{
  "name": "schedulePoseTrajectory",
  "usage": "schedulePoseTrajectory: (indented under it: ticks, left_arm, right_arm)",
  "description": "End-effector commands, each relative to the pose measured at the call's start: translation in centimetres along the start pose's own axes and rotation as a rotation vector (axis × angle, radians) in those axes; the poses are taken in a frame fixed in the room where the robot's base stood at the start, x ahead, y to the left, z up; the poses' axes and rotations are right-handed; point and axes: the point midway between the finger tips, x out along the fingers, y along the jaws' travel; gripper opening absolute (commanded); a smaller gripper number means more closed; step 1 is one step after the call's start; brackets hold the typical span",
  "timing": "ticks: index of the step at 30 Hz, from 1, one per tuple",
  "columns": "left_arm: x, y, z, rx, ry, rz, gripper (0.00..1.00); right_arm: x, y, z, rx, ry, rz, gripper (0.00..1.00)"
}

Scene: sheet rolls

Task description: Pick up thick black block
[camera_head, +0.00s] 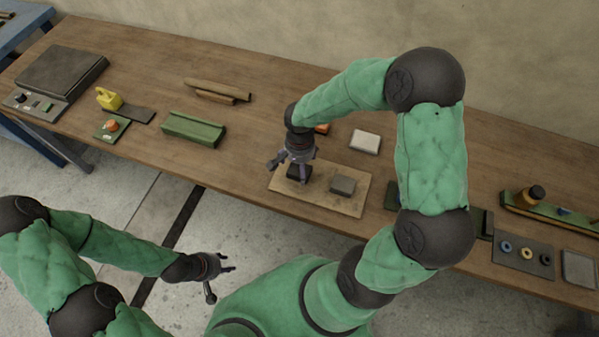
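The thick black block (293,175) lies on a light wooden board (330,201) on the workbench, partly hidden by my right gripper. My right gripper (288,170) points down right over the block. One of its fingers is spread out to the left, apart from the block; its other fingers overlap the block, and contact cannot be made out. A grey block (343,186) lies on the same board, to the right. My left gripper (221,283) is open and empty, away from the bench, over the floor.
The wooden workbench (250,130) also bears a white block (365,141), a green channel-shaped piece (194,130), brown rolls (217,91) and a yellow item (108,98). A green rack (545,210) and a tray with rings (523,262) are at the right. A wall stands behind.

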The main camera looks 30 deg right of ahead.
Motion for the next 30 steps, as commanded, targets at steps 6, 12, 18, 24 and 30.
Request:
schedulePoseTrajectory:
  ticks: [6, 12, 18, 24, 30]
  left_arm:
    - [1.0, -0.4, 0.0, 0.000, 0.000, 0.000, 0.40]
    - [0.9, -0.3, 0.0, 0.000, 0.000, 0.000, 0.40]
    - [0.9, -0.3, 0.0, 0.000, 0.000, 0.000, 0.40]
    - [0.9, -0.3, 0.0, 0.000, 0.000, 0.000, 0.40]
    - [0.8, -0.3, 0.0, 0.000, 0.000, 0.000, 0.40]
  right_arm:
    - [2.6, 0.0, 0.1, 0.000, 0.000, 0.000, 0.96]
    - [2.5, 0.0, 0.0, 0.000, 0.001, -0.001, 0.96]
    - [2.5, 0.0, 0.1, 0.000, 0.000, 0.000, 0.40]
    - [2.5, 0.0, 0.1, 0.000, 0.000, 0.001, 0.26]
    - [2.5, 0.1, 0.1, -0.001, -0.001, 0.002, 0.26]
